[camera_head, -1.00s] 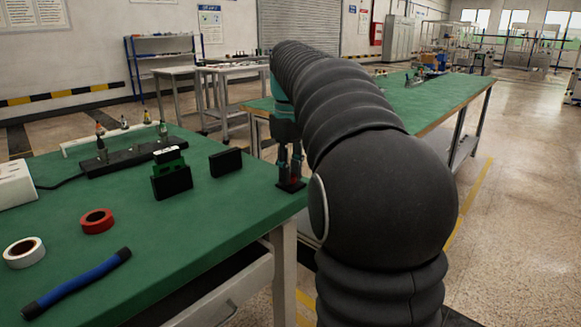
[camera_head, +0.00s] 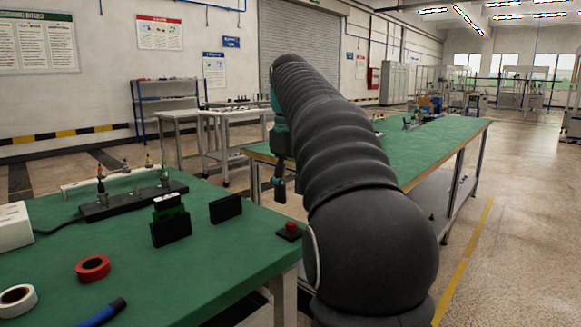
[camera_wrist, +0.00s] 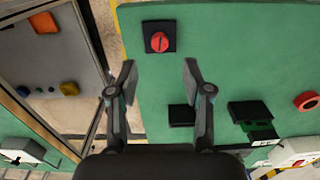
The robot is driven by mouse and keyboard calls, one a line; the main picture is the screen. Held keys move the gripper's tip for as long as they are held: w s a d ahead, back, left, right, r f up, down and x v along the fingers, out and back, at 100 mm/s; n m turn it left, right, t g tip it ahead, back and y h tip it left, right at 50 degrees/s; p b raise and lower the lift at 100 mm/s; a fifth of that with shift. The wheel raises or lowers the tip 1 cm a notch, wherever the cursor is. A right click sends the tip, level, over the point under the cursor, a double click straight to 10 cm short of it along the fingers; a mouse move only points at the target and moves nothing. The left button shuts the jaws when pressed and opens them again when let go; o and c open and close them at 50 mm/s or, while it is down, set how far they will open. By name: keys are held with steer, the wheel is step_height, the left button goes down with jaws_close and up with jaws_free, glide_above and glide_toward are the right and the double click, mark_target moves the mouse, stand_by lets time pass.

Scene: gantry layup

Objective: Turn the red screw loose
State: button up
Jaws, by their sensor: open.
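The red screw (camera_head: 291,228) is a round red knob on a small black square block. It sits at the right edge of the near green table (camera_head: 225,268). In the wrist view the red screw (camera_wrist: 159,42) shows a slot across its face, above and between my fingertips, with nothing touching it. My gripper (camera_wrist: 158,75) is open and empty. In the head view my gripper (camera_head: 279,188) hangs above and behind the block, clear of the table, partly hidden by my arm.
Black blocks (camera_head: 226,208) and (camera_head: 170,226), one with a green part, stand left of the screw. A red tape roll (camera_head: 93,268), white tape roll (camera_head: 17,300) and blue-handled tool (camera_head: 103,314) lie nearer. A second green table (camera_head: 430,150) stands behind with a gap between.

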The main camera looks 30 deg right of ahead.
steer(key=shift+r, duration=2.6)
steer(key=s+a+f+m+t, duration=0.2)
steer(key=s+a+f, duration=0.5)
steer(key=s+f, duration=0.3)
steer(key=s+a+f+m+t, duration=0.1)
steer(key=s+a+f+t, duration=0.2)
steer(key=s+a+f, duration=0.4)
steer(key=s+f, duration=0.4)
steer(key=f, duration=0.5)
steer(key=shift+s+a+f+m+t, duration=0.25)
steer(key=shift+a+m+t, duration=0.05)
steer(key=shift+a+m, duration=0.1)
